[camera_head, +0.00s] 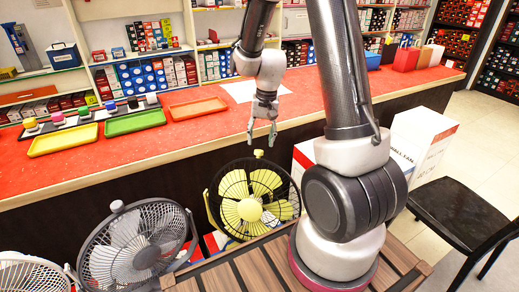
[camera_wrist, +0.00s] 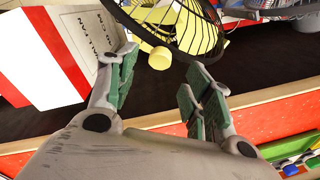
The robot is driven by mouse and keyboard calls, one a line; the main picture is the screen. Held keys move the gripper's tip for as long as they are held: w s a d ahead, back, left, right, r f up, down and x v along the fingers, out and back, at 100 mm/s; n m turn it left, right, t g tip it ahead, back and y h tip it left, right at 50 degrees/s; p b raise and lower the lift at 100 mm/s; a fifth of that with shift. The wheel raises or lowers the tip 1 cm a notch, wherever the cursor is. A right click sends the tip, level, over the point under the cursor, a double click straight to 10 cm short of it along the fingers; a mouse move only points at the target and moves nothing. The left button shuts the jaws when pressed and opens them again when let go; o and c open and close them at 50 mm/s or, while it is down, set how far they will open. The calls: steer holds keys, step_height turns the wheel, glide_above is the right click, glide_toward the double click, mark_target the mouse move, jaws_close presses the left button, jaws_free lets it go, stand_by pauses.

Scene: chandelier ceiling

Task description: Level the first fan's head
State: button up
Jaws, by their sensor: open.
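A yellow-bladed fan (camera_head: 248,208) with a black wire guard stands in front of the counter, its head tilted upward. A small yellow knob (camera_head: 258,153) sits at its top rim. A grey fan (camera_head: 130,245) stands to its left, and part of a white fan (camera_head: 30,272) shows at the far left. I cannot tell which is the first fan. My gripper (camera_head: 262,133) is open and points down above the yellow fan. In the wrist view the yellow knob (camera_wrist: 159,58) lies just beyond and between my open fingertips (camera_wrist: 163,66), apparently without contact.
The red-topped counter (camera_head: 215,130) runs behind the fans, with yellow (camera_head: 62,140), green (camera_head: 135,123) and orange (camera_head: 198,109) trays. White boxes (camera_head: 420,140) stand right of my arm. A black chair (camera_head: 460,215) is at the right. Slatted wood (camera_head: 240,272) lies in front.

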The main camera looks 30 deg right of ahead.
mark_target(259, 151)
steer(key=f, duration=0.5)
steer(key=shift+w+a+f, duration=0.1)
steer(key=shift+a+f, duration=0.1)
steer(key=shift+a, duration=0.1)
